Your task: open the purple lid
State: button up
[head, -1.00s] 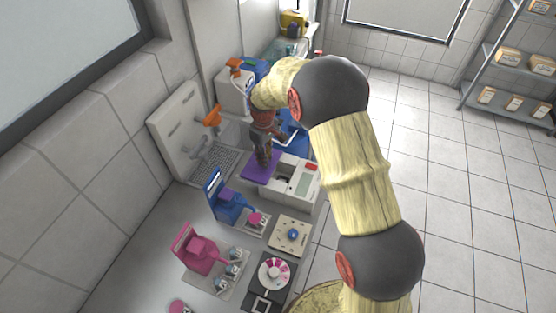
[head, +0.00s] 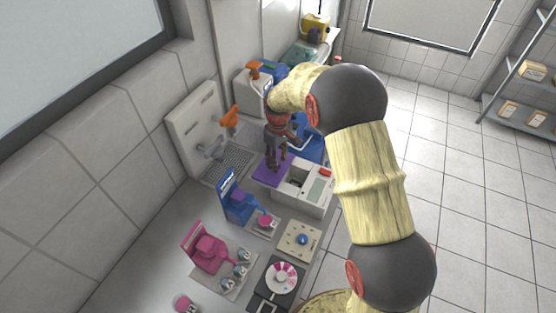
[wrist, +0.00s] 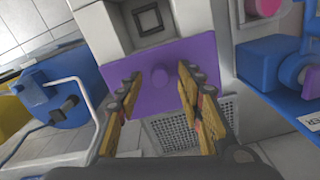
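The purple lid (head: 270,170) is a flat panel with a small round knob, on the left side of a white machine (head: 302,187) on the counter. In the wrist view the purple lid (wrist: 143,82) fills the middle, with its knob between my fingers in the picture. My gripper (wrist: 158,90) is open, one finger on each side of the knob. I cannot tell whether the fingers touch the lid. In the head view my gripper (head: 277,160) is over the lid and hides part of it.
A blue device (head: 238,200) and a pink device (head: 207,250) stand nearer on the counter. A blue object (head: 310,140) lies close behind my gripper. The floor at right is clear.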

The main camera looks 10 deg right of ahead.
notch_tip(320, 180, up, 12)
dwell(0.5)
dwell(0.4)
jog(key=s+d+r+m+t+b, duration=0.2)
jog(key=s+r, duration=0.1)
jog(key=s, duration=0.8)
jog(key=s+d+r+m+t+b, duration=0.1)
jog(key=s+d+r+m+b, duration=0.1)
jog(key=s, duration=1)
jog(key=s+d+r+m+t+b, duration=0.2)
jog(key=s+d+r+m, duration=0.1)
jog(key=s, duration=0.9)
jog(key=shift+r+m+t, duration=0.3)
jog(key=shift+r+m, duration=0.1)
jog(key=shift+r, duration=0.45)
